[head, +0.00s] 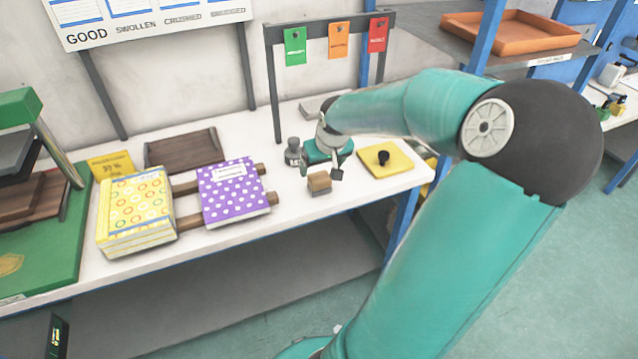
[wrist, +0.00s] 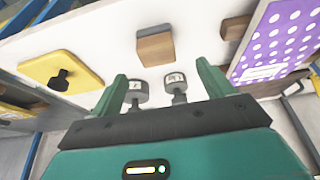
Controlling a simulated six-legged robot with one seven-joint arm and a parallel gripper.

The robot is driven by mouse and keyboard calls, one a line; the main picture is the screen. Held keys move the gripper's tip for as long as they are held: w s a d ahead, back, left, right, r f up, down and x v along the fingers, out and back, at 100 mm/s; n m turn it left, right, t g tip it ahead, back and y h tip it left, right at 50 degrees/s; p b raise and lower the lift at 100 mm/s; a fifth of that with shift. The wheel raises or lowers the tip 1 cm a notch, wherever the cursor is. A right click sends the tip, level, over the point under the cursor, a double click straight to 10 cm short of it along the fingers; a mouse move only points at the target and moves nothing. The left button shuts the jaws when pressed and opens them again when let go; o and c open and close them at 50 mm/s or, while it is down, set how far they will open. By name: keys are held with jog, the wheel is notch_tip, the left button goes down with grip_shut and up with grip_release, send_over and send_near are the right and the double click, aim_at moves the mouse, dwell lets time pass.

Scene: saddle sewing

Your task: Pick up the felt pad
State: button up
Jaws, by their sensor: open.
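I cannot tell for certain which thing is the felt pad. A flat yellow pad (head: 400,167) with a black knob (head: 383,157) lies at the table's right end; it also shows at left in the wrist view (wrist: 45,65). A small wooden block (head: 319,183) lies near the front edge; in the wrist view the block (wrist: 156,48) has a grey strip along one side. A flat grey slab (head: 315,107) lies behind my arm. My gripper (head: 320,173) is open, with nothing held, over the table close to the block. In the wrist view its fingers (wrist: 162,72) are apart.
Two metal weights (wrist: 137,92) (wrist: 175,82) stand near the fingers. Purple dotted booklets (head: 235,190) and a yellow stack (head: 135,212) lie left on wooden bars. A brown tray (head: 182,150) is behind them. A rack with coloured tags (head: 338,42) stands at the back.

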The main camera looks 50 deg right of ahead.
aim_at(319, 175)
jog(key=x, duration=0.8)
jog(key=shift+s+d+f, duration=0.1)
jog(key=shift+d+f, duration=0.05)
jog(key=shift+d, duration=0.1)
jog(key=c, duration=1.1)
jog(key=shift+r, duration=0.7)
jog(key=s+a+r, duration=0.1)
jog(key=a+r, duration=1)
jog(key=a, duration=0.3)
jog(key=shift+s+r, duration=0.3)
